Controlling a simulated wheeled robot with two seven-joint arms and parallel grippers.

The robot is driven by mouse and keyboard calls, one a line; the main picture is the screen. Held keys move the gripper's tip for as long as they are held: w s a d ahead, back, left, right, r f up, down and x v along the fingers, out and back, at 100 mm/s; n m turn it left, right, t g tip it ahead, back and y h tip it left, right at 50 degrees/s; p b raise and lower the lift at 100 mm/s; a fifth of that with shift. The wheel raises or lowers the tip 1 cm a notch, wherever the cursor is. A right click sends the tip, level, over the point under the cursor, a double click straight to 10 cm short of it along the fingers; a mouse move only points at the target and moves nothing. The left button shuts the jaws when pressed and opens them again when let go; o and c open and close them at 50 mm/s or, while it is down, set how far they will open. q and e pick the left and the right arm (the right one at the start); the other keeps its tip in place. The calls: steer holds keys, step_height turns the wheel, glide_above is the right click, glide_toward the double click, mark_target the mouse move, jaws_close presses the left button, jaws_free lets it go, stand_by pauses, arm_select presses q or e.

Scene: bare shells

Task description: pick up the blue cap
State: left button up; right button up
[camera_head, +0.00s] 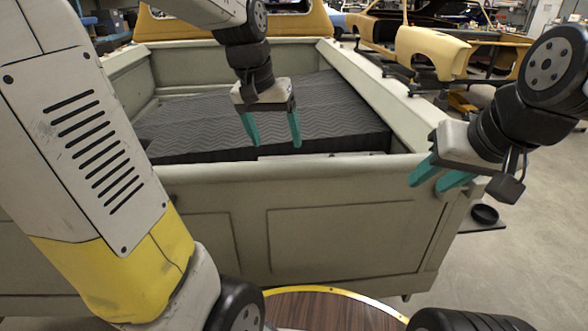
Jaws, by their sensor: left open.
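I see no blue cap in the head view. My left gripper (271,143) hangs over the truck bed with its teal fingers pointing down. Its fingers are apart with nothing between them, above the front part of a dark grey ridged mat (330,110). My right gripper (427,187) is at the right end of the tailgate, with its teal fingers pointing left and down. They are apart and appear empty. The bed floor just behind the tailgate is largely hidden by the tailgate's top edge.
The pale tailgate (345,235) and side wall (385,95) enclose the bed. A small black round object (485,214) sits on a dark flat surface right of the tailgate. A yellow car shell (430,52) stands behind right. Grey floor is open at right.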

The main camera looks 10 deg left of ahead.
arm_select(q)
steer(key=w+f+g, duration=0.1)
steer(key=w+f, duration=0.2)
steer(key=w+f+g+y, duration=0.1)
steer(key=w+f, duration=0.2)
steer(key=w, duration=0.1)
steer(key=w+a+f+g, duration=0.1)
steer(key=w+f, duration=0.2)
steer(key=w, duration=0.1)
steer(key=shift+w+f+y, duration=0.2)
steer(key=shift+f+y, duration=0.05)
steer(key=shift+y, duration=0.05)
step_height(320, 180, down, 8)
steer(key=shift+s+r, duration=0.1)
steer(key=c, duration=1.4)
